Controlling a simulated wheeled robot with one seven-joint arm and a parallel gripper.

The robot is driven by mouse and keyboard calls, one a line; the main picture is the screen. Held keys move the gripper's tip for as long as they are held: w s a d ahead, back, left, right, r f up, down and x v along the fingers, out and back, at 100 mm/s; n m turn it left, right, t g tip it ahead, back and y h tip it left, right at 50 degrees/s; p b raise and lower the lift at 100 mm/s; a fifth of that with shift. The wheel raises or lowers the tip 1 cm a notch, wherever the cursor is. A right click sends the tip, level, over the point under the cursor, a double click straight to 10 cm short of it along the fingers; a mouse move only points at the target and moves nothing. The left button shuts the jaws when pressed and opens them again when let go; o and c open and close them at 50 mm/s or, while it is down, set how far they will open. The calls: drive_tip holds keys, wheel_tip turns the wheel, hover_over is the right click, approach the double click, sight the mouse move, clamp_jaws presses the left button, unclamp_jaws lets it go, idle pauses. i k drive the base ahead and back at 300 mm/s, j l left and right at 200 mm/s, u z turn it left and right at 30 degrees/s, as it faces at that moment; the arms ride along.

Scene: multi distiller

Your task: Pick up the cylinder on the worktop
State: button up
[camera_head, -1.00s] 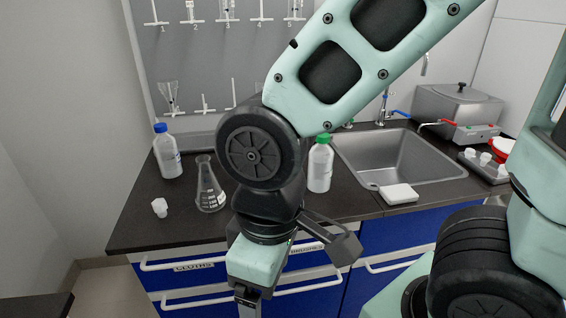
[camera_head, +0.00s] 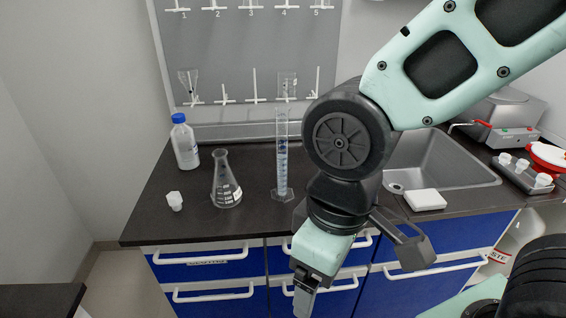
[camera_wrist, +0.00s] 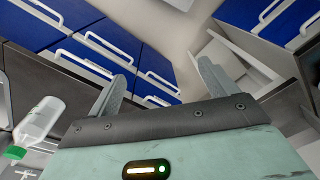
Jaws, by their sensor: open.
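A tall clear graduated cylinder (camera_head: 282,160) with a wide foot stands upright on the dark worktop (camera_head: 250,226), just left of my arm's black wrist joint in the head view. My gripper (camera_head: 304,300) hangs in front of the worktop's edge, low and apart from the cylinder, its tips at the bottom of the head view. In the wrist view my gripper (camera_wrist: 160,82) is open with nothing between its fingers. The cylinder does not show in the wrist view.
A conical flask (camera_head: 226,185), a blue-capped bottle (camera_head: 184,145) and a small white piece (camera_head: 175,201) stand left of the cylinder. A sink (camera_head: 440,165) lies to the right. A green-capped bottle (camera_wrist: 40,122) shows in the wrist view. Blue drawers (camera_head: 210,265) are below.

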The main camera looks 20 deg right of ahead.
sight(281, 193)
drive_tip(key=u, duration=0.7)
drive_tip(key=k+l+u, duration=0.1)
drive_tip(key=l+u, duration=0.25)
drive_tip(key=k+l+u, duration=0.2)
drive_tip(key=u, duration=0.2)
drive_tip(key=k+l+u, duration=0.2)
drive_tip(key=l+u, duration=0.15)
drive_tip(key=k+l, duration=0.25)
